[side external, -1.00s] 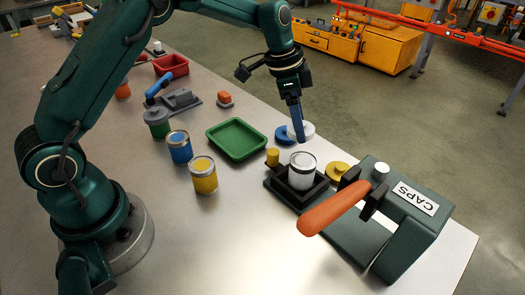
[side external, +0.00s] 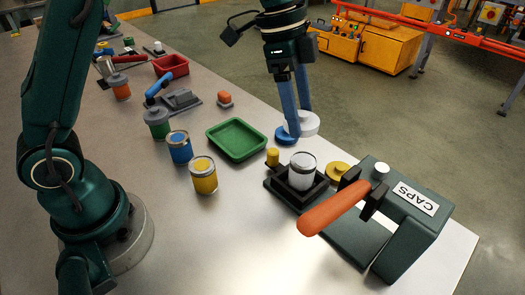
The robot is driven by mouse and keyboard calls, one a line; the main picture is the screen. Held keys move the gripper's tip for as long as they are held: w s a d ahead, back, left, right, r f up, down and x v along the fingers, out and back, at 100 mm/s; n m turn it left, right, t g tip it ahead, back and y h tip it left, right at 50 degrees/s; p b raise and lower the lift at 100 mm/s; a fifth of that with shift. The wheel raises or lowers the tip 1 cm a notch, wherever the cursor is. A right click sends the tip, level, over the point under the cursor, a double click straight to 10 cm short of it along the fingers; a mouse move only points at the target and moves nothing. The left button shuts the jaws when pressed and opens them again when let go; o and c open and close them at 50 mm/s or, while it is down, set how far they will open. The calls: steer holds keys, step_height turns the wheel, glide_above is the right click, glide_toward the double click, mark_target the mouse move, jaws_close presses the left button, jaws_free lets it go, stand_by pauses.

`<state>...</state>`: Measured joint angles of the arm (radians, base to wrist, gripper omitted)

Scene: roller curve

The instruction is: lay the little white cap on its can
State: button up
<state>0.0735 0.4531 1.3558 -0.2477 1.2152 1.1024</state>
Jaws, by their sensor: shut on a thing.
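My gripper (side external: 297,128), with blue fingers pointing down, is shut on the little white cap (side external: 309,123) at the table's far right edge. The fingers hide part of the cap, and I cannot tell how far it is off the table. The white can (side external: 302,173) with a silvery rim stands upright in the dark square holder (side external: 284,193) of the capping press, nearer the camera than my gripper. No cap shows on it. A blue cap (side external: 284,138) lies just left of the white one, close to my fingertips.
The green press marked CAPS (side external: 408,215) has an orange handle (side external: 333,208) reaching out beside the can. A green tray (side external: 236,139), a blue can (side external: 179,147) and a yellow can (side external: 203,175) stand to the left. The front table is clear.

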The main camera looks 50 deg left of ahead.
mark_target(304, 160)
steer(key=shift+s+d+r+m, duration=0.1)
steer(key=shift+s+d+m, duration=0.1)
steer(key=shift+d, duration=0.35)
steer(key=shift+s+d+r+m, duration=0.1)
steer(key=shift+s+d+m, duration=0.1)
steer(key=shift+d, duration=0.3)
steer(key=shift+d+f, duration=0.1)
steer(key=shift+f, duration=2.75)
steer(key=shift+f, duration=0.55)
steer(key=o, duration=1.2)
steer(key=shift+o, duration=0.2)
steer(key=shift+r, duration=3.55)
